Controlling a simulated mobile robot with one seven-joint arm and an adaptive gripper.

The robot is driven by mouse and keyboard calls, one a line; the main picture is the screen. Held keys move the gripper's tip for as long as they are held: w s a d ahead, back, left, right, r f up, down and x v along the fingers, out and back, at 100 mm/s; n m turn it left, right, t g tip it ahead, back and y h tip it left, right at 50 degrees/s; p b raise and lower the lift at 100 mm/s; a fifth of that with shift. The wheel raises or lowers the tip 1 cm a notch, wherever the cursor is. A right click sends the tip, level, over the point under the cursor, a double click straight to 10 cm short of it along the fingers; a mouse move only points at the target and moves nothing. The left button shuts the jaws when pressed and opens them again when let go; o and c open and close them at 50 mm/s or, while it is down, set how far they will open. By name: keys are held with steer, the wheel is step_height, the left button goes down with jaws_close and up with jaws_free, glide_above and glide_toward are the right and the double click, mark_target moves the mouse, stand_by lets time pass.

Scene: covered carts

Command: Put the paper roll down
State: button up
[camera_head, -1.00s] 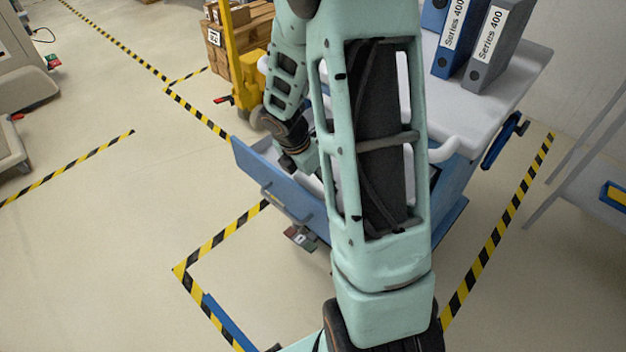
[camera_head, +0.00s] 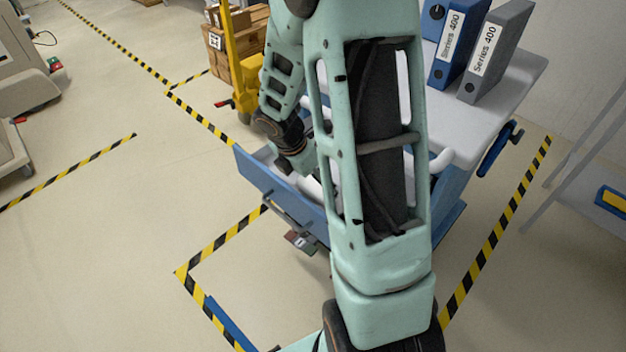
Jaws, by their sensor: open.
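My arm reaches down over a blue cart, and its wrist end with my gripper (camera_head: 290,167) is at the open drawer (camera_head: 280,192), behind the drawer's blue front. The gripper is small and dark here, and it is open; its fingertips are mostly hidden. A white patch (camera_head: 312,187) shows inside the drawer just right of the gripper. I cannot tell whether it is the paper roll or the drawer's inside. No paper roll can be made out for certain; my arm hides much of the drawer.
The cart's grey top (camera_head: 490,110) carries a blue binder (camera_head: 450,45) and a grey binder (camera_head: 492,50). A yellow lifter (camera_head: 240,65) and stacked boxes (camera_head: 235,45) stand behind. Yellow-black tape (camera_head: 215,250) marks the floor. Open floor lies at left.

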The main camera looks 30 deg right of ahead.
steer(key=w+p+v, duration=0.1)
steer(key=p+v, duration=0.5)
steer(key=v, duration=0.2)
steer(key=shift+s+r, duration=0.35)
steer(key=shift+s, duration=0.2)
steer(key=shift+a, duration=0.1)
